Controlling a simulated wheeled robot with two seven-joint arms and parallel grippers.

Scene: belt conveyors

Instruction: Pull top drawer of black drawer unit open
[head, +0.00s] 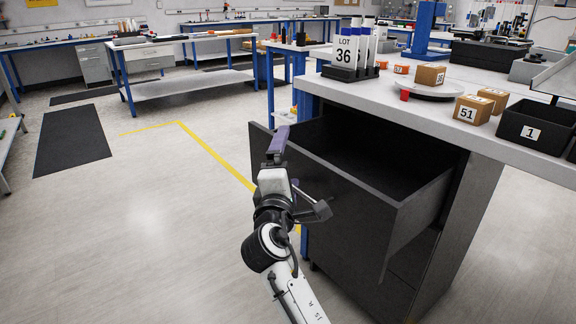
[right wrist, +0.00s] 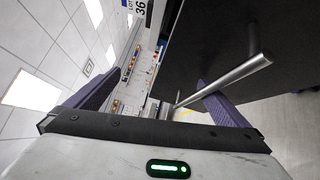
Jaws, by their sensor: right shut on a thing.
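The black drawer unit (head: 340,228) stands under the right-hand workbench. Its top drawer (head: 345,190) is out of the unit, and its dark inside shows from above; it looks empty. In the right wrist view, the drawer's silver bar handle (right wrist: 228,78) runs in front of the black drawer front (right wrist: 220,35) and passes by the right-hand finger. The exact finger contact is partly hidden. My left gripper is not in view.
The workbench top (head: 420,115) carries a LOT 36 rack (head: 348,58), small boxes (head: 470,109) and a black bin (head: 537,127). A blue bench leg stands behind the drawer. The floor (head: 150,220) to the left is clear, with a yellow line and dark mats.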

